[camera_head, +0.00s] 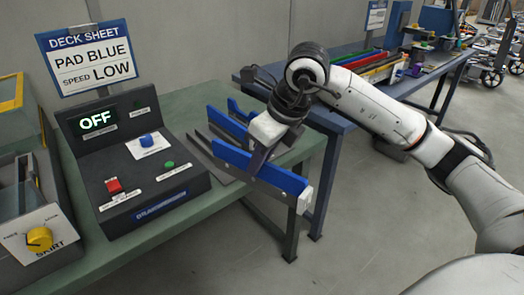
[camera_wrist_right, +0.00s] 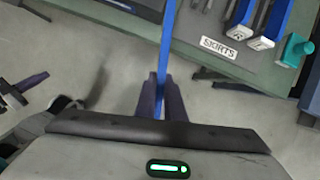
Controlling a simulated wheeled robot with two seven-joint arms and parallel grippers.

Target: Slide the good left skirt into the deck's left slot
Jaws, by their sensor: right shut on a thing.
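My right gripper (camera_head: 259,160) is shut on a long blue skirt (camera_head: 232,156), which it holds at the front edge of the green bench. In the right wrist view the skirt (camera_wrist_right: 168,40) runs upright as a thin blue strip between the dark fingers (camera_wrist_right: 161,97). I cannot read a side mark on the held skirt. Other blue skirts (camera_head: 226,122) stand behind it, and in the right wrist view they sit (camera_wrist_right: 273,22) by a white SKIRTS label (camera_wrist_right: 219,47). I cannot make out the deck or its left slot. My left gripper is out of view.
A dark control box (camera_head: 142,168) reading OFF stands on the green bench (camera_head: 190,105), under a deck sheet sign (camera_head: 90,62) reading PAD BLUE, SPEED LOW. A yellow-knobbed SKIRT unit (camera_head: 40,238) is at the left. A blue table (camera_head: 345,92) with coloured parts stands behind.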

